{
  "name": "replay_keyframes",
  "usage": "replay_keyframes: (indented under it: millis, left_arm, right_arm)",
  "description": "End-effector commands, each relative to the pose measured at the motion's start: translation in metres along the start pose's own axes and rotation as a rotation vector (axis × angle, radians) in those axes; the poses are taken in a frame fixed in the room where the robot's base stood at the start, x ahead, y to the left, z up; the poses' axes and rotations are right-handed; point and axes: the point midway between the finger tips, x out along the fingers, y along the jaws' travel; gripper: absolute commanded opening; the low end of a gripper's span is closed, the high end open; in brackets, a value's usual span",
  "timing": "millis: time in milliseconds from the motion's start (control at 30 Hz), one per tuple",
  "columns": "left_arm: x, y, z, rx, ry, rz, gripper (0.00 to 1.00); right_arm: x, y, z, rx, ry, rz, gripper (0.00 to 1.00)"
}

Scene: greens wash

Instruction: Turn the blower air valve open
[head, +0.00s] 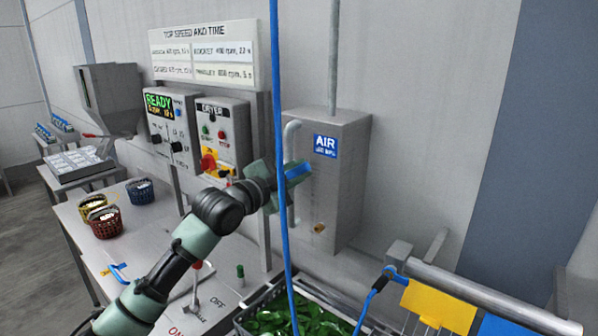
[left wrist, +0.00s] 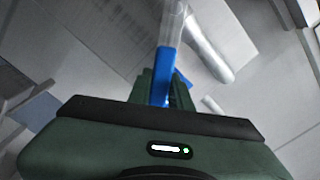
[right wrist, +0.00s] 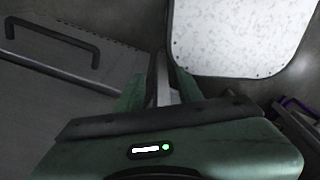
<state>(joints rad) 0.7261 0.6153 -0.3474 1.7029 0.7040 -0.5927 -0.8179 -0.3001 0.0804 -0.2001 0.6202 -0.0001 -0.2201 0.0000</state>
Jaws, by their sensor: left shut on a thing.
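The AIR box (head: 325,180) is a grey cabinet with a blue AIR sign (head: 325,147) and a pale pipe (head: 292,140) down its left front. My left gripper (head: 285,176) is in front of this pipe, shut on a blue handle (head: 298,171). In the left wrist view the blue handle (left wrist: 163,75) sits between the fingers, near the pale pipes. The fingers and arm hide part of the valve, so its exact angle is unclear. My right gripper (right wrist: 160,88) shows only in the right wrist view, with a grey strip at its fingers; whether it holds this is unclear.
A blue hose (head: 277,120) hangs just in front of my left gripper. A control panel (head: 222,133) stands left of it. A tub of greens (head: 290,318) and a rail with yellow tag (head: 437,305) are below. Small baskets (head: 104,222) stand on the left table.

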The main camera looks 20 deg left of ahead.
Motion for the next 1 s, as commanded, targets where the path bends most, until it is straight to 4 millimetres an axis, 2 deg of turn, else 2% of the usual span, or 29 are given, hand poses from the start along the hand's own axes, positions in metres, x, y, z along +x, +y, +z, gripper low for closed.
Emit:
replay_keyframes:
  millis: [100,133,200,567,667,1000]
  left_arm:
    - [0.000,0.001,0.001,-0.001,-0.001,0.002,0.00]
    - [0.000,0.001,0.001,-0.001,-0.001,0.002,0.23]
    - [0.000,0.001,0.001,0.000,-0.001,0.002,0.42]
    - [-0.003,0.001,0.001,0.002,-0.001,0.000,0.42]
    - [-0.014,0.003,0.003,0.004,-0.001,0.000,0.42]
    - [-0.068,0.003,0.003,0.003,-0.002,0.000,0.42]
  right_arm:
    - [0.000,0.000,0.000,0.000,0.000,0.000,0.36]
    - [0.000,0.000,0.000,0.000,0.000,0.000,0.36]
    - [0.000,0.000,0.000,0.000,0.000,0.000,0.36]
    - [0.002,0.000,0.000,0.000,0.000,0.000,0.36]
    - [0.010,0.000,0.001,0.000,0.000,0.000,0.36]
    - [0.035,-0.001,0.003,0.000,0.000,0.000,0.36]
